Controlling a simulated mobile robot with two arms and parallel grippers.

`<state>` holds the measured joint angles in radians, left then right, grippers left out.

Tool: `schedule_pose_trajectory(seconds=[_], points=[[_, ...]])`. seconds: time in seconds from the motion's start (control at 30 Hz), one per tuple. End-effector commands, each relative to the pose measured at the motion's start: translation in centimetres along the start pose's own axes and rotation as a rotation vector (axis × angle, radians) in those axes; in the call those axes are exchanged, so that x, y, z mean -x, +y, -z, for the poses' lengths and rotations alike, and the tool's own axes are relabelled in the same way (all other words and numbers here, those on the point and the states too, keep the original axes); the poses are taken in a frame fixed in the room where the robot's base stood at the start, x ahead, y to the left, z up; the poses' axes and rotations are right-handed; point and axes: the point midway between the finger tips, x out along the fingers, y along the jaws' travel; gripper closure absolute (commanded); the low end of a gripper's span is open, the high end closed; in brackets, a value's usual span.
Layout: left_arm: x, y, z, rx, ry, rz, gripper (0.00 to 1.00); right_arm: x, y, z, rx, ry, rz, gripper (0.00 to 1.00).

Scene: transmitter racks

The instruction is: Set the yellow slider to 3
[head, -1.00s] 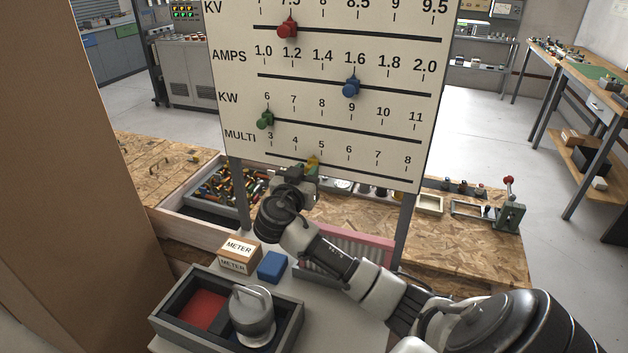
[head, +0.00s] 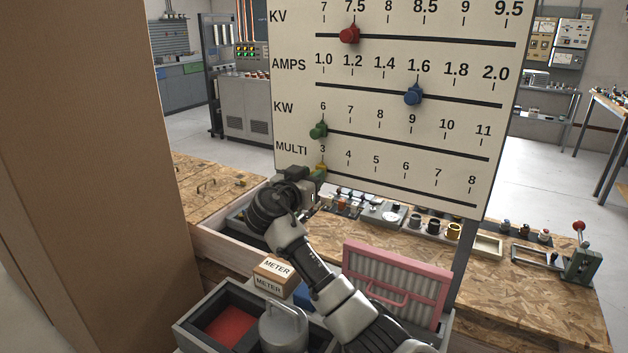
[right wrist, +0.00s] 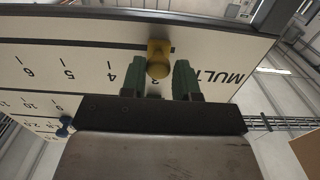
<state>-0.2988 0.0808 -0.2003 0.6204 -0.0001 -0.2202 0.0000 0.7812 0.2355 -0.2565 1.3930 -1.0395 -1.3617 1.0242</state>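The yellow slider (head: 321,168) is on the MULTI row, the lowest track of the white panel (head: 400,125). In the head view it sits directly under the numeral 3, at the left end of its track. My right gripper (head: 316,177) is at the slider from below and partly hides it. The numeral 3 is mostly hidden there. My left gripper is not in view.
Above are the green KW slider (head: 318,130) at 6, the blue AMPS slider (head: 413,95) near 1.6 and the red KV slider (head: 349,34) near 7.5. A pink-framed filter (head: 447,270), METER boxes (head: 272,276) and a grey tray (head: 190,330) stand below.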

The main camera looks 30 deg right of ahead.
Motion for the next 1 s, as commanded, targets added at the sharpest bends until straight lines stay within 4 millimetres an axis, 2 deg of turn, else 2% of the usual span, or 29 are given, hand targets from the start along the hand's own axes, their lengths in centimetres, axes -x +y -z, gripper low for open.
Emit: schedule_pose_trajectory(seconds=[0.03, 0.1, 0.13, 0.47, 0.57, 0.7, 1.0], points=[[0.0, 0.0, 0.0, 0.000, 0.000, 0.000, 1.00, 0.1, -0.1, 0.1, -0.001, 0.001, 0.002, 0.62], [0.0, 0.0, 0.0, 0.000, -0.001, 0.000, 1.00, 0.1, 0.0, 0.1, -0.001, 0.001, 0.001, 0.52], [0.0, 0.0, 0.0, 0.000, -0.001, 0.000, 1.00, 0.1, 0.0, 0.1, -0.001, 0.001, 0.001, 0.50], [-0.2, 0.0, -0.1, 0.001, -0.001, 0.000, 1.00, 0.0, 0.0, 0.4, -0.004, 0.002, -0.001, 0.50], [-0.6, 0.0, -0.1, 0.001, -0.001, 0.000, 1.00, 0.1, -0.1, 1.5, -0.006, 0.003, 0.000, 0.50], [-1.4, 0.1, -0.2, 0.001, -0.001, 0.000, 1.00, 0.1, -0.2, 4.3, -0.010, 0.002, 0.003, 0.50], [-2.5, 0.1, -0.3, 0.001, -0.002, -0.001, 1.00, -0.1, 6.6, 7.9, -0.007, 0.002, 0.000, 0.50]])
